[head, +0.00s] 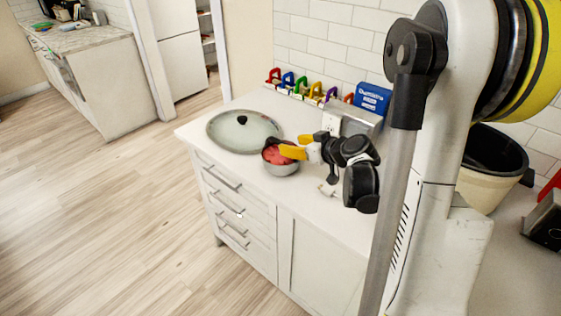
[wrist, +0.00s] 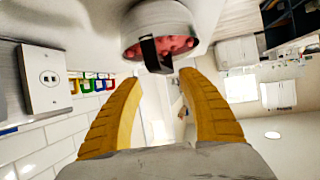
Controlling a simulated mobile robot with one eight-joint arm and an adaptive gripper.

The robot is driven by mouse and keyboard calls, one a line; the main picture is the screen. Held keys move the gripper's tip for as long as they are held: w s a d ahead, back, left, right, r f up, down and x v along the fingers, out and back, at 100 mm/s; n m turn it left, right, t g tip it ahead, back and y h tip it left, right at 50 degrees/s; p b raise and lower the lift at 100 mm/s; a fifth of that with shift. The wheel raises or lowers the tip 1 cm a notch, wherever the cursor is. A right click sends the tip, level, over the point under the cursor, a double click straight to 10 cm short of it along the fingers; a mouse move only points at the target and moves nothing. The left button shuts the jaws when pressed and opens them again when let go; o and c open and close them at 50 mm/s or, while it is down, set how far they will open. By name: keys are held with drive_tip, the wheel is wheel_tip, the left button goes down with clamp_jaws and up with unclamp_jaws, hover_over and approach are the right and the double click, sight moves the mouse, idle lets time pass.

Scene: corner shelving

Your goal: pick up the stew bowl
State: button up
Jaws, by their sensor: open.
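The stew bowl (head: 281,168) is a small metal bowl with red, chunky contents. It stands upright on the white counter, beside a large round lid. In the wrist view the bowl (wrist: 133,38) shows at the top, its red contents partly covered by a dark strap-like piece (wrist: 155,54). My gripper (head: 297,146) has yellow fingers and is at the bowl's right rim in the head view, partly covering it. In the wrist view my gripper (wrist: 158,80) is open, with the bowl just beyond its fingertips. I cannot tell whether a finger touches the rim.
The large pale lid (head: 226,131) with a black knob lies left of the bowl. Colourful padlock-shaped items (head: 302,87) and a blue box (head: 373,99) line the wall behind. An outlet (head: 331,124) is close behind my gripper. The counter front is clear.

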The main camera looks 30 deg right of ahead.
sight(284, 143)
drive_tip(key=x, duration=0.1)
drive_tip(key=b+x, duration=0.1)
drive_tip(key=x, duration=0.2)
drive_tip(key=shift+a, duration=0.25)
drive_tip(key=shift+w+f+b, duration=0.15)
drive_tip(key=shift+w+b, duration=0.15)
drive_tip(key=shift+w, duration=0.05)
drive_tip(key=shift+s, duration=0.1)
clamp_jaws()
